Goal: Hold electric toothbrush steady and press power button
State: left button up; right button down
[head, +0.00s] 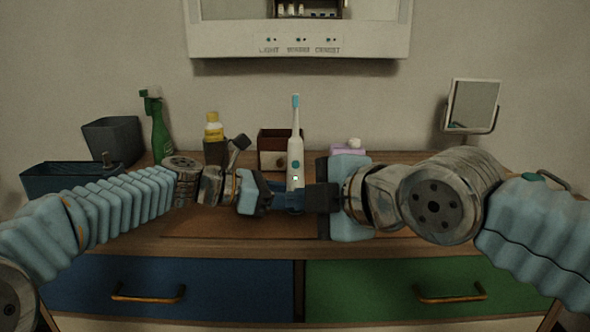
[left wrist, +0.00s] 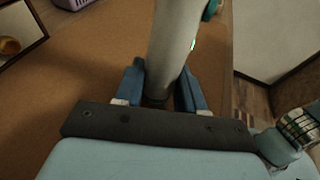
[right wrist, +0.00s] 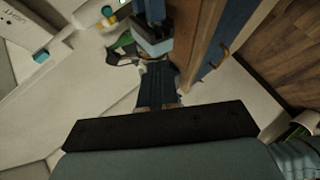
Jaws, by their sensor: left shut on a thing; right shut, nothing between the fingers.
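The electric toothbrush (head: 295,150) is white with a teal button and a teal-tipped head. It stands upright above the brown mat in the head view. My left gripper (head: 278,200) is shut on its lower body; the left wrist view shows the toothbrush (left wrist: 175,45) between the blue fingers (left wrist: 160,88). My right gripper (head: 305,198) is shut and empty beside the lower body, close to the left fingers. Its closed blue fingers (right wrist: 157,85) show in the right wrist view. Whether the right fingertips touch the toothbrush cannot be told.
A brown mat (head: 220,224) lies on the wooden counter. Behind stand a green spray bottle (head: 160,132), a yellow-capped bottle (head: 213,127), a brown box (head: 272,138), a pink item (head: 362,150) and a small mirror (head: 473,105). Dark bins (head: 112,138) stand at left.

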jog(key=w, duration=0.8)
jog(key=shift+w, duration=0.4)
jog(key=shift+w+a, duration=0.1)
dwell(1.5)
jog(key=shift+w, duration=0.3)
jog(key=shift+w, duration=0.25)
dwell(0.5)
jog(key=shift+s, duration=0.7)
pick_arm(q)
jog(key=o, duration=0.9)
pick_arm(e)
jog(key=s, duration=0.6)
